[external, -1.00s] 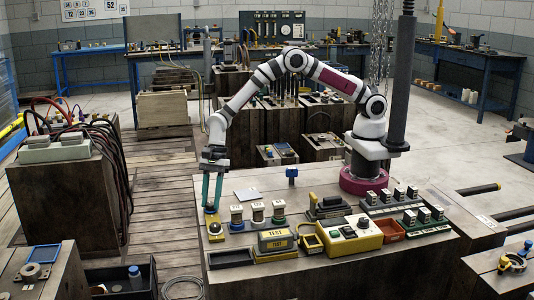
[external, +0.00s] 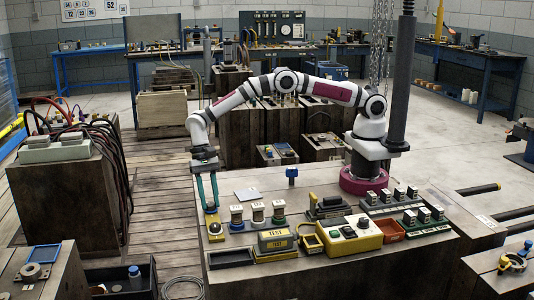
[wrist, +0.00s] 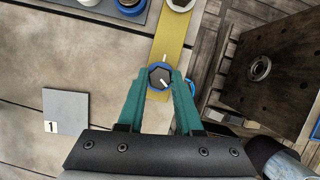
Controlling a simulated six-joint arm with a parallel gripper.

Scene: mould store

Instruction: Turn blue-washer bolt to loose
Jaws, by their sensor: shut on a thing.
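The blue-washer bolt (wrist: 160,76) has a dark hexagonal head in a blue ring. It sits on a yellow strip (wrist: 173,40) in the wrist view. A white line on its head points to the lower right, and a pale mark on the strip lies just above the ring. My gripper (wrist: 160,79) is shut on the bolt, with a teal finger on each side. In the external view my gripper (external: 211,208) reaches down at the bench's left end, over the yellow strip (external: 214,227). The bolt is mostly hidden there by the fingers.
Another bolt with a pale washer (wrist: 180,3) is farther up the strip. A grey plate marked 1 (wrist: 66,111) lies to the left. Wooden floor lies beyond the bench's left edge.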

